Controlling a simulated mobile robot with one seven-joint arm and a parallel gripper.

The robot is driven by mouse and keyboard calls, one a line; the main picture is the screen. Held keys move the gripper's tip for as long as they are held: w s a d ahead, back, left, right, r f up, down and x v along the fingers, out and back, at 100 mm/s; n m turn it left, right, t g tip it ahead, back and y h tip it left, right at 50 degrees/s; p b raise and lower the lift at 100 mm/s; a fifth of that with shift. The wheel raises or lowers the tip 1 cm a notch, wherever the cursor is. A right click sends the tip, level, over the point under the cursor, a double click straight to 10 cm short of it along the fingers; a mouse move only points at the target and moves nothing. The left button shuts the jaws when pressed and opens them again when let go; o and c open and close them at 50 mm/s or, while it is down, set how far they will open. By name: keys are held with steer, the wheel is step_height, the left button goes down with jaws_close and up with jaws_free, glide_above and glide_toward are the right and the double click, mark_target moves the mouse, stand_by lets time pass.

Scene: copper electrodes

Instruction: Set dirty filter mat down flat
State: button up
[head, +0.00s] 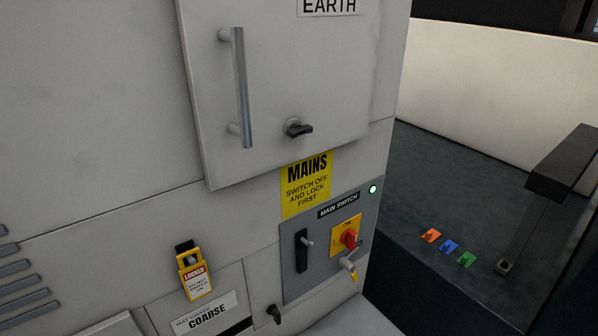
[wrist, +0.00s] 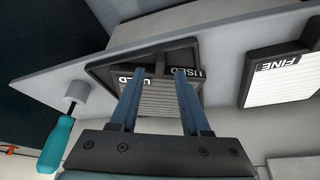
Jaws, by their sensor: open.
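In the wrist view, a grey ribbed filter mat (wrist: 158,98) lies in a dark-rimmed tray (wrist: 98,72) on a pale grey surface. Lettering reading USED shows at the tray's far side, partly behind my fingers. I take this ribbed mat for the dirty one. My gripper (wrist: 160,74) is open, its two blue fingers apart above the mat and tray. Whether the fingers touch the mat, and whether it lies fully flat, I cannot tell. The gripper is not in the head view.
A white ribbed mat marked FINE (wrist: 285,82) is to the right; a teal-handled tool (wrist: 56,146) is at the left. The head view shows a cabinet door (head: 290,70), a main switch (head: 348,238), a LOCKED tag (head: 197,280) and small coloured tags (head: 448,246).

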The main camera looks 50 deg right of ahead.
steer(key=p+v, duration=0.3)
steer(key=shift+r, duration=0.2)
stand_by(0.3)
steer(key=shift+a, duration=0.1)
steer(key=v, duration=1.3)
steer(key=shift+b, duration=0.4)
